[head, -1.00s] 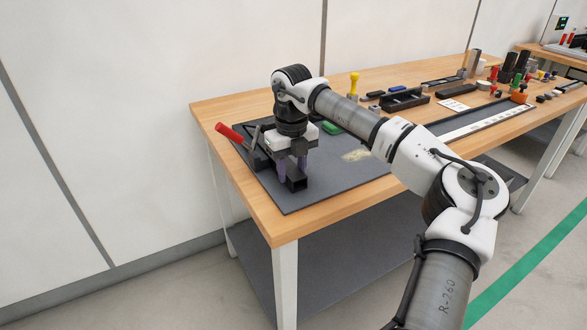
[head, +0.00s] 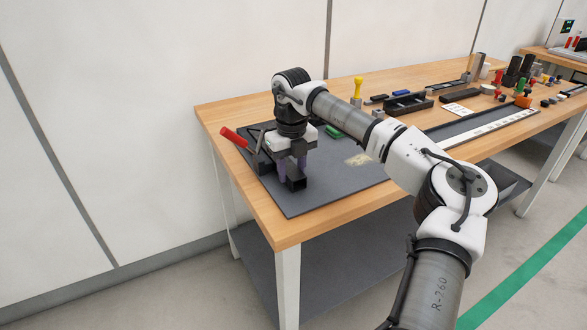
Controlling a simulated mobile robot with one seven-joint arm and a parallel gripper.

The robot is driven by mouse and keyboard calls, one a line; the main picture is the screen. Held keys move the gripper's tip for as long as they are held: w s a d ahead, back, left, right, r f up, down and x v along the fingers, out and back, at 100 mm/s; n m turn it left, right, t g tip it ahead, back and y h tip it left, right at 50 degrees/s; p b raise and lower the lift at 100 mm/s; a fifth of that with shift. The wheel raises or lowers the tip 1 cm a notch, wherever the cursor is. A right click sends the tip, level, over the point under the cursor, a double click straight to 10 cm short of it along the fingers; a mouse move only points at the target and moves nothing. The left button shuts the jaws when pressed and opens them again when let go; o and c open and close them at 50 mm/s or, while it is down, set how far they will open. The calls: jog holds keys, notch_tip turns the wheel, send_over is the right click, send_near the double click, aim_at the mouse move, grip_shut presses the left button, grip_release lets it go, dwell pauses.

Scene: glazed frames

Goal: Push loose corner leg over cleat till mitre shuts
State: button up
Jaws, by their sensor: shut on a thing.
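My gripper (head: 291,170) points down over the dark mat near the bench's left front corner. Its purple-tipped fingers are shut on a black square-section leg (head: 298,185), whose open hollow end faces the camera. The leg lies low at the mat. A toggle clamp with a red handle (head: 233,137) stands just left of my gripper, on a dark fixture. The cleat and the mitre joint are hidden behind my gripper and the leg, so I cannot tell whether the mitre is open or shut.
The dark grey mat (head: 340,178) has bare room right of my gripper, with a pale dusty patch. A green object (head: 333,131) lies behind the wrist. A black open tray (head: 408,104), a yellow-handled tool (head: 357,88) and a long slotted strip (head: 490,125) lie farther right.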

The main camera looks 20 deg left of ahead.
jog(key=shift+w+a+r+p, duration=0.1)
jog(key=shift+w+a+p, duration=0.3)
jog(key=shift+a, duration=0.1)
jog(key=shift+a, duration=0.1)
jog(key=o, duration=1.2)
jog(key=shift+c, duration=0.2)
notch_tip(320, 180, up, 20)
jog(key=p, duration=0.6)
